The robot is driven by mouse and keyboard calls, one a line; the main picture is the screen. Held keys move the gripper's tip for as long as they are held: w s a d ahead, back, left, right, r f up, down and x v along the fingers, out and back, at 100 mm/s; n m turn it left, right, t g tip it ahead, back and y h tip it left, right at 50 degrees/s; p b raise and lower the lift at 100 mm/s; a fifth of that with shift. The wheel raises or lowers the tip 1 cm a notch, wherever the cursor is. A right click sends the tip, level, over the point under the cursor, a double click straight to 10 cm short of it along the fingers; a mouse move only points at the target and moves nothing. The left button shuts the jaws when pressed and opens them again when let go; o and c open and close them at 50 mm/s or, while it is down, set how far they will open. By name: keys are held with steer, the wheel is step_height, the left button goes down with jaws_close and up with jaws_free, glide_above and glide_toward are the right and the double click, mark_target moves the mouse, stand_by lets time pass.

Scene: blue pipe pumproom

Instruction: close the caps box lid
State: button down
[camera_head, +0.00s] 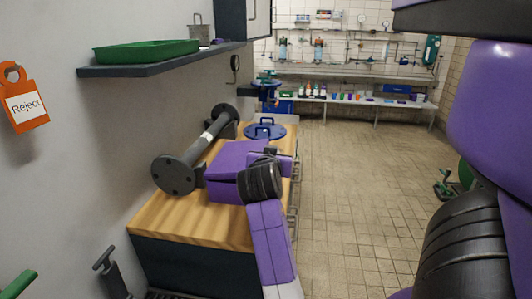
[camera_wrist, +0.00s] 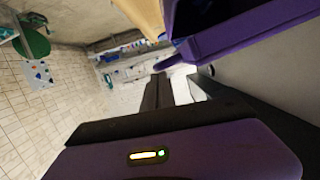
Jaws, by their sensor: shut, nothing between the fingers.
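The caps box appears to be the purple box (camera_head: 225,162) on the wooden workbench, partly hidden behind my arm in the head view. In the wrist view a purple box part (camera_wrist: 250,38) with a dark hollow beside it fills the upper right, so the lid looks open; its exact angle cannot be told. My gripper (camera_wrist: 165,88) is shut and empty, with its dark fingers pointing up the wrist view, just below and left of the purple box part. Whether they touch it cannot be told. In the head view my wrist hides the fingers.
A dark flanged pipe (camera_head: 203,150) lies on the workbench (camera_head: 190,214) left of the box. A blue round flange (camera_head: 264,131) lies behind. A shelf (camera_head: 150,69) with a green tray (camera_head: 147,52) juts from the left wall.

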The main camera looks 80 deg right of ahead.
steer(key=shift+s+f+b, duration=0.2)
steer(key=shift+f+b, duration=0.1)
steer(key=shift+f, duration=0.5)
steer(key=shift+s+f+b, duration=0.25)
steer(key=shift+f+b, duration=0.45)
steer(key=shift+f, duration=0.25)
steer(key=shift+f, duration=0.2)
